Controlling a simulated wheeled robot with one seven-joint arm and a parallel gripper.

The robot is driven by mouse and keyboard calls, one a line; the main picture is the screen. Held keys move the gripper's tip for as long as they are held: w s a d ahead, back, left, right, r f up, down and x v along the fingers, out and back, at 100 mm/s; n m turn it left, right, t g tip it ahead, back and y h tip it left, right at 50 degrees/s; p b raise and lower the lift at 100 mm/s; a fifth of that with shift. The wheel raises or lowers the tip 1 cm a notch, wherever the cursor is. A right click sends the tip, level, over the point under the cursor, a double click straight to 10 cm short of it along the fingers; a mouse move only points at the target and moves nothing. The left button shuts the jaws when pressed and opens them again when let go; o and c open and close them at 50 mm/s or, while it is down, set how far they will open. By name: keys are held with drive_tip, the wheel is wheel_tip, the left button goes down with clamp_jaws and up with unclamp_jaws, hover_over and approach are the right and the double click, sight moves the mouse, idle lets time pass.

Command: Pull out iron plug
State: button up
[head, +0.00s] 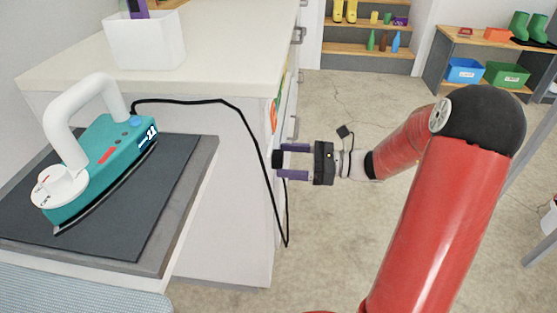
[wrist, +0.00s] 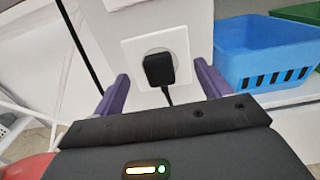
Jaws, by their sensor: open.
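A teal and white iron (head: 105,150) rests on a dark mat at the left in the head view. Its black cord (head: 250,130) runs over the counter edge and down the cabinet side. The black plug (wrist: 158,69) sits in a white wall socket (wrist: 183,45) in the wrist view, and it also shows at my gripper in the head view (head: 278,159). My gripper (head: 281,161) is open, with its purple fingers (wrist: 160,88) on either side of the plug. In the wrist view gaps show between the plug and both fingers.
A blue basket (wrist: 265,55) is right of the socket in the wrist view. The white counter (head: 220,50) and its cabinet stand left of my gripper. Shelves (head: 367,45) with bottles and bins are at the back. The floor behind my gripper is clear.

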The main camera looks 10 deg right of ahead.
drive_tip(key=shift+w+a, duration=0.15)
drive_tip(key=shift+a, duration=0.35)
drive_tip(key=shift+p, duration=0.5)
idle(0.8)
clamp_jaws()
drive_tip(key=v, duration=0.6)
idle(1.4)
